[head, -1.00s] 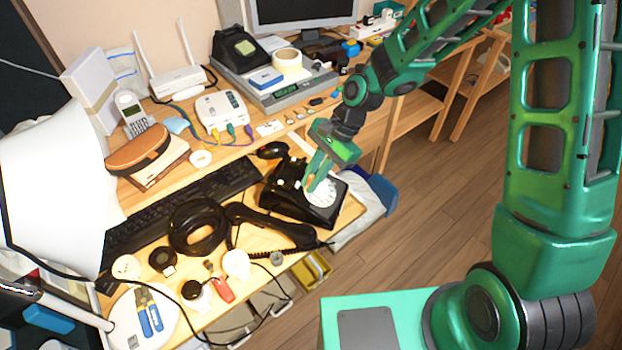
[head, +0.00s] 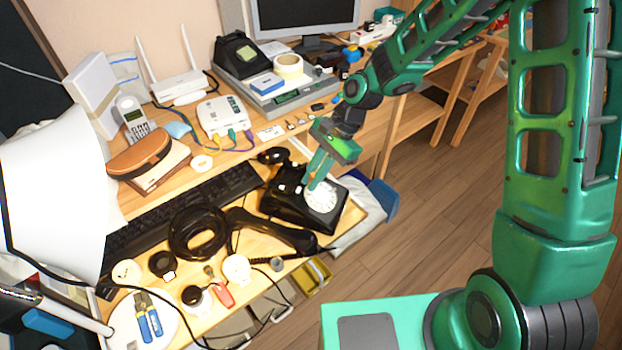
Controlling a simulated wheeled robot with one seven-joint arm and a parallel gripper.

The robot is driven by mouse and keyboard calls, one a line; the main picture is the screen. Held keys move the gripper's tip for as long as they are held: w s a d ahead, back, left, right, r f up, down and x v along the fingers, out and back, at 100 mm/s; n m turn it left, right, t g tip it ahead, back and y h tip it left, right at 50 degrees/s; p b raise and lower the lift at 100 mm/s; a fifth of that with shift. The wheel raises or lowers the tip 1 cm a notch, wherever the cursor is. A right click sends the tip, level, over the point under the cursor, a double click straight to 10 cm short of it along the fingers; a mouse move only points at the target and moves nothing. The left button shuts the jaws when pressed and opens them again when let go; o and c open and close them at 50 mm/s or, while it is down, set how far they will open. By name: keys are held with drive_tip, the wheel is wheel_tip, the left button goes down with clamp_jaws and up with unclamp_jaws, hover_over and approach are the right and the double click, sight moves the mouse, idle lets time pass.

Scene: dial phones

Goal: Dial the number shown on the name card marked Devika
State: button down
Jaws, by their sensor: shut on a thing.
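A black rotary phone (head: 288,208) with a round white dial (head: 328,197) stands at the desk's front right. Its black handset (head: 270,230) lies off the phone, in front of it. My gripper (head: 314,180) points down at the dial's left side, with its tips at or just above it. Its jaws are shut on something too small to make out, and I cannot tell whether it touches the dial. A small white card (head: 270,132) lies behind the phone. No writing is legible, so I cannot tell which card is marked Devika.
A black keyboard (head: 185,210), a black ring-shaped thing (head: 172,240) and a mouse (head: 273,155) crowd the phone's left and back. A second dark phone (head: 235,55) stands at the back. A cordless handset (head: 131,118) stands far left. Open floor (head: 420,220) lies right.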

drive_tip(key=shift+w+d, duration=0.1)
drive_tip(key=shift+w, duration=0.1)
drive_tip(key=shift+w+d, duration=0.3)
drive_tip(key=shift+w, duration=0.15)
idle(0.4)
drive_tip(key=shift+w+d+f, duration=0.15)
drive_tip(key=shift+w+d, duration=0.2)
drive_tip(key=shift+d, duration=0.2)
drive_tip(key=shift+w+d+f, duration=0.2)
drive_tip(key=shift+d, duration=0.3)
idle(0.3)
